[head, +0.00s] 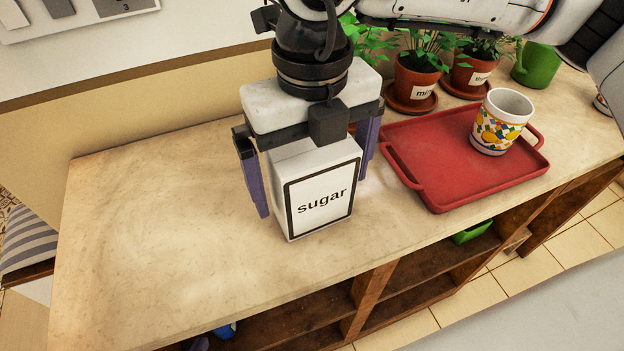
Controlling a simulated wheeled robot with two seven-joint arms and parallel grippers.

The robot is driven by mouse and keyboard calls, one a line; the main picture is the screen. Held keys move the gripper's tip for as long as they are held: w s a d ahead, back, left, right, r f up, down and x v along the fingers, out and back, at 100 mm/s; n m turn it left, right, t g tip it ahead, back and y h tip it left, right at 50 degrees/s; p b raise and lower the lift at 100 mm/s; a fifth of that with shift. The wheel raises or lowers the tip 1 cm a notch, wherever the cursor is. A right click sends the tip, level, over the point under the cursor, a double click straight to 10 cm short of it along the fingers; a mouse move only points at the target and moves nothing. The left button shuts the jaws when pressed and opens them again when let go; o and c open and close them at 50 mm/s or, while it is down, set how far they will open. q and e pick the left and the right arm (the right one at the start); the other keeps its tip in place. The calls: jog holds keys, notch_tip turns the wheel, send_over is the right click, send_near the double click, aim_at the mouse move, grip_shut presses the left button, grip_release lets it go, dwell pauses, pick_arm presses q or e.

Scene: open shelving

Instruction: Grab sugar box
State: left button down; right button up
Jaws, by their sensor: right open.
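The white sugar box (318,203), with a black-framed "sugar" label, stands upright on the pale countertop. My right gripper (313,195) points down over it from above. Its two purple fingers are open, one on the left side of the box and one on the right. A gap shows between the left finger and the box; I cannot tell if the right finger touches it. The gripper body hides part of the box's top. My left gripper is not in view.
A red tray (440,185) with a patterned mug (502,120) stands to the right of the box. Potted herbs (415,80) and a green pot (537,64) line the back. The countertop (150,230) is clear on the left. Open shelves lie below its front edge.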

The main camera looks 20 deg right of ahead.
jog(key=shift+r, duration=0.1)
jog(key=c, duration=1.6)
